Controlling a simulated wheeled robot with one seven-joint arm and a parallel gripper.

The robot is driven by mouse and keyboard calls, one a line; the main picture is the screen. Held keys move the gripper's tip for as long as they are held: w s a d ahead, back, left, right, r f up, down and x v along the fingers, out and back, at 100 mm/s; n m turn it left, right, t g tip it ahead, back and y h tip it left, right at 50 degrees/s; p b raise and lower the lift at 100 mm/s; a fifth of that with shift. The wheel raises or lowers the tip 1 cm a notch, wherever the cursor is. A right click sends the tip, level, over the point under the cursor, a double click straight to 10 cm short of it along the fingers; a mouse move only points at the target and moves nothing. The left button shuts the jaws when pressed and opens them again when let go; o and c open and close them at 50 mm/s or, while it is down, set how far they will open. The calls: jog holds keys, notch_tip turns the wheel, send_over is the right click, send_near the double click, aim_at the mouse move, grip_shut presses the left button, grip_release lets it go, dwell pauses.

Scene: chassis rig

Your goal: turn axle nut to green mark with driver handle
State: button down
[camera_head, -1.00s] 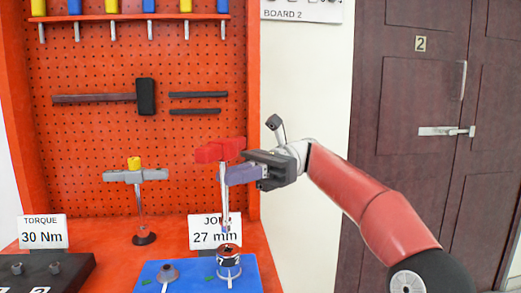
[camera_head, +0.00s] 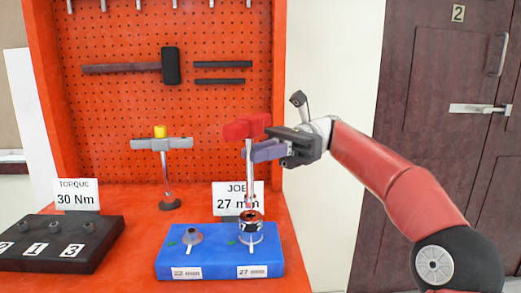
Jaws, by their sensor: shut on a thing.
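The driver with a red handle (camera_head: 246,129) stands upright, its shaft running down to a dark socket (camera_head: 250,216) on the axle nut post at the 27 mm place. My gripper (camera_head: 262,148) comes from the right and is shut on the driver just under its red top. The blue block (camera_head: 205,262) carries this post and a bare grey nut post (camera_head: 193,236) at the 22 mm place. A small green mark (camera_head: 231,242) shows left of the 27 mm post. The nut itself is hidden by the socket, and its angle cannot be told.
A grey T-handled driver with yellow top (camera_head: 161,143) stands behind on the orange bench. A black block with numbered nuts (camera_head: 62,243) is at front left. Signs read torque 30 Nm (camera_head: 76,195) and job 27 mm (camera_head: 228,200). A hammer (camera_head: 130,67) hangs on the pegboard.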

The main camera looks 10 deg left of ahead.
jog(key=shift+f, duration=1.65)
jog(key=shift+s+d+f+m+t+y+b, duration=0.1)
jog(key=shift+d+m+t+y+b, duration=0.05)
jog(key=shift+m+t+y+b, duration=0.5)
